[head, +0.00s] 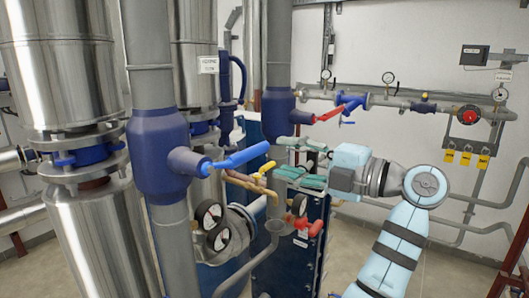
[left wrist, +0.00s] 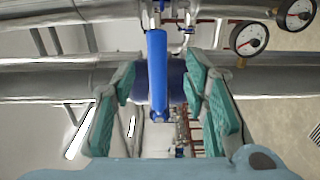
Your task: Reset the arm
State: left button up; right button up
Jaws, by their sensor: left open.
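My left gripper (head: 282,158) is in the middle of the head view, at the end of my light blue arm, which rises from the lower right. Its green-padded fingers point left and are apart. In the left wrist view the open fingers (left wrist: 162,82) frame a blue lever (left wrist: 157,70), with empty space between the pads. In the head view a blue lever (head: 238,158) on the blue valve (head: 158,150) lies left of the gripper, clearly apart from it. My right gripper is not in view.
A red lever (head: 332,113) is behind and above the gripper. Below it are red handles (head: 310,227), a yellow lever (head: 262,172) and dark blue exchanger plates (head: 300,260). Steel tanks (head: 70,80) fill the left. The white wall (head: 425,50) carries pipes and gauges.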

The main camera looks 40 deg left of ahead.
pick_arm(q)
jog(key=d, duration=0.4)
jog(key=shift+w+d, duration=0.35)
jog(key=shift+a, duration=0.15)
